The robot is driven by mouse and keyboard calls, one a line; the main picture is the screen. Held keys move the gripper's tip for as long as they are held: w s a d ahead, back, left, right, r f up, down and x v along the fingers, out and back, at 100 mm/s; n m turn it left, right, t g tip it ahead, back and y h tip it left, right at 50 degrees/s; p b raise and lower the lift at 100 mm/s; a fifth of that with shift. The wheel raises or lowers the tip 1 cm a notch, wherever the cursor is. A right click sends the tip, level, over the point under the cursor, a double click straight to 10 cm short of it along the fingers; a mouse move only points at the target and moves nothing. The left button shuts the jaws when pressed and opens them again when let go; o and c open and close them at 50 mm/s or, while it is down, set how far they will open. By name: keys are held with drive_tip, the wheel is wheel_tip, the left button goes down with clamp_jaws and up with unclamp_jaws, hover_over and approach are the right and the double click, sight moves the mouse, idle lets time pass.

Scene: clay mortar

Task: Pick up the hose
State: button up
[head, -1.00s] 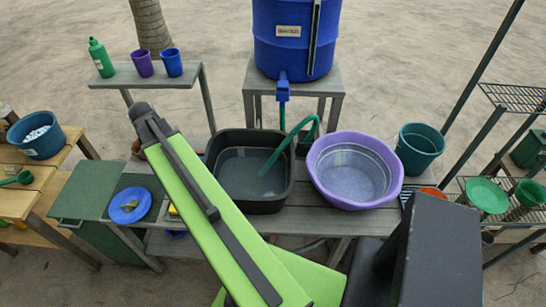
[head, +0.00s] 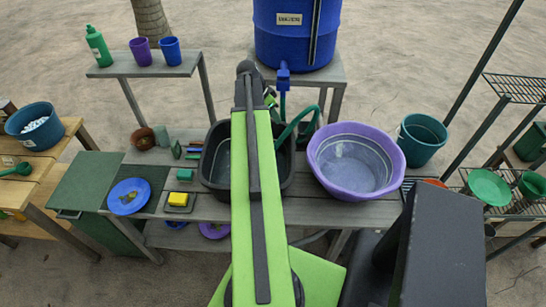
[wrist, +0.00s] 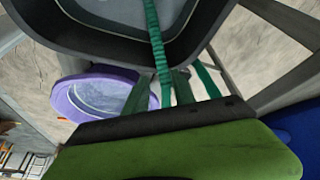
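The green hose (head: 291,127) arches from below the blue barrel's tap into the black basin (head: 208,165). In the wrist view the ribbed hose (wrist: 158,45) runs down from the basin and passes between or behind my fingers. My gripper (head: 270,98) is above the back edge of the basin, just left of the hose's arch and mostly hidden by my green arm. In the wrist view my gripper (wrist: 162,76) has its fingers apart. The hose does not look clamped, though depth is hard to judge.
A blue barrel (head: 285,40) with a blue tap (head: 283,77) stands on a stool behind. A purple tub (head: 385,180) is right of the basin, with a teal bucket (head: 422,139) beyond it.

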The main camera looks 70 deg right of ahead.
drive_tip(key=b, duration=0.5)
hover_over(284, 133)
drive_tip(key=w+a, duration=0.2)
wheel_tip(284, 133, down, 6)
drive_tip(key=shift+f, duration=0.1)
drive_tip(key=shift+s+d+f, duration=0.1)
drive_tip(key=shift+s+f, duration=0.05)
drive_tip(key=b+x, duration=0.4)
drive_tip(key=x, duration=0.1)
drive_tip(key=shift+f+b, duration=0.1)
drive_tip(key=shift+b, duration=0.2)
clamp_jaws()
